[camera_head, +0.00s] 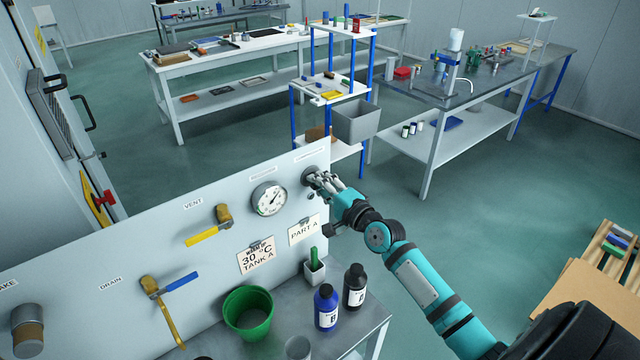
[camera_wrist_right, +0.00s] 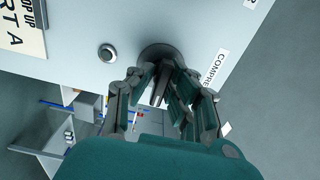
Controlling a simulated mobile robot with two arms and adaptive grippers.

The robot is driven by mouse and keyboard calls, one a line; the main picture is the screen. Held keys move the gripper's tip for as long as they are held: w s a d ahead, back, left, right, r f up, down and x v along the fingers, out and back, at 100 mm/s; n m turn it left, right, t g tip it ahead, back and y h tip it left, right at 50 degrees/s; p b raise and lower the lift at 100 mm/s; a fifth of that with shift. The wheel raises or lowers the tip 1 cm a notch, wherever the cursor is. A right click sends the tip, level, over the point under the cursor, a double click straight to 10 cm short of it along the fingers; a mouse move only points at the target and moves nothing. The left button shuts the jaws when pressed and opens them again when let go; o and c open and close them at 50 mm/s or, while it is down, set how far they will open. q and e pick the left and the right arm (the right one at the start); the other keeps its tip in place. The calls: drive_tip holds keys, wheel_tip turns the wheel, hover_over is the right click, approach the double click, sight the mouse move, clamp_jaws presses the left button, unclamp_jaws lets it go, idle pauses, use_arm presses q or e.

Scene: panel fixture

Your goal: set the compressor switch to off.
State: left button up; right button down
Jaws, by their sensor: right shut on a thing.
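The compressor switch is a dark round rotary knob (camera_wrist_right: 158,76) on the white panel (camera_head: 130,240), beside a label reading "COMPRE" in the right wrist view. In the head view the switch (camera_head: 309,172) sits near the panel's upper right end, partly hidden by my right gripper (camera_head: 322,183). My right gripper (camera_wrist_right: 160,88) is shut on the switch's grey handle, with fingers on both sides of it. Which setting the handle points to cannot be read. My left gripper is not in view.
A gauge (camera_head: 269,199), a yellow vent valve (camera_head: 210,230) and a blue-handled drain valve (camera_head: 170,287) are on the panel. A small round button (camera_wrist_right: 107,53) is near the switch. A green bin (camera_head: 248,312) and two bottles (camera_head: 327,307) stand below on the bench.

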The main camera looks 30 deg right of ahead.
drive_tip(key=shift+n, duration=0.5)
drive_tip(key=n, duration=0.3)
drive_tip(key=shift+b, duration=0.35)
drive_tip(key=n, duration=0.4)
drive_tip(key=shift+r, duration=0.1)
drive_tip(key=n, duration=0.9)
drive_tip(key=shift+n, duration=0.7)
drive_tip(key=c, duration=1.4)
unclamp_jaws()
drive_tip(key=shift+o, duration=0.2)
